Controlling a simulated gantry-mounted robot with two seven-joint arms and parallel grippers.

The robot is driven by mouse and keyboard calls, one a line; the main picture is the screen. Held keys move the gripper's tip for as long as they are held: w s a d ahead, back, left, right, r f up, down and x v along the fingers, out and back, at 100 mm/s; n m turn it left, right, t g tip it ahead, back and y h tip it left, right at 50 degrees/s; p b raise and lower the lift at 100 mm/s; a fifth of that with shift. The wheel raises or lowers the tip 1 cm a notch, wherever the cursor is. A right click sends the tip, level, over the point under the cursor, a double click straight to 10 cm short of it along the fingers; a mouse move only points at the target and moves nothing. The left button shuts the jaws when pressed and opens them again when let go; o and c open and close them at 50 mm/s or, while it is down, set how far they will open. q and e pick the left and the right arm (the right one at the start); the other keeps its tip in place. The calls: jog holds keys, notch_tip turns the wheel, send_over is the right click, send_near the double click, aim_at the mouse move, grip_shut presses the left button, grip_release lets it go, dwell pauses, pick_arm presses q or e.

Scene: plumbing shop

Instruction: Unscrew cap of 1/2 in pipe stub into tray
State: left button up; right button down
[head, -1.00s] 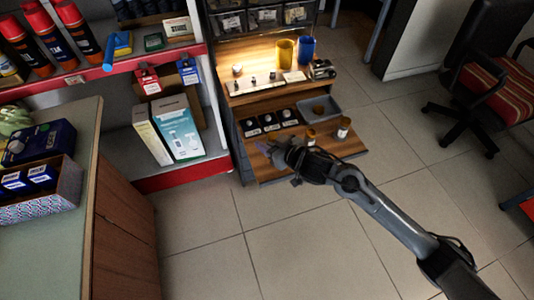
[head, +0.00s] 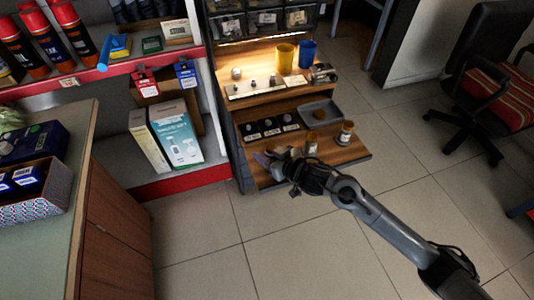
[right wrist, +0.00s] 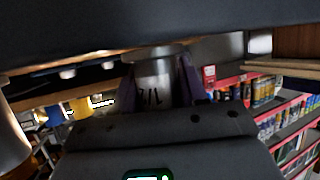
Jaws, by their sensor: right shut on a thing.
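My right gripper (head: 268,159) is at the left front of the workbench's lower wooden shelf. In the right wrist view its two purplish fingers (right wrist: 158,80) are shut on a silver metal cylinder, the pipe stub (right wrist: 154,78), with a dark marking that looks like 1/2. The stub's far end and any cap are not clear. In the head view the gripper hides the held thing. My left gripper is out of view.
Black labelled holders (head: 270,127) stand in a row left of the tray. Yellow (head: 285,57) and blue (head: 307,53) cups are on the upper level. Floor in front is clear.

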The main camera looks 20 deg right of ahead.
jog(key=c, duration=0.6)
grip_release()
jog(key=shift+f, duration=0.15)
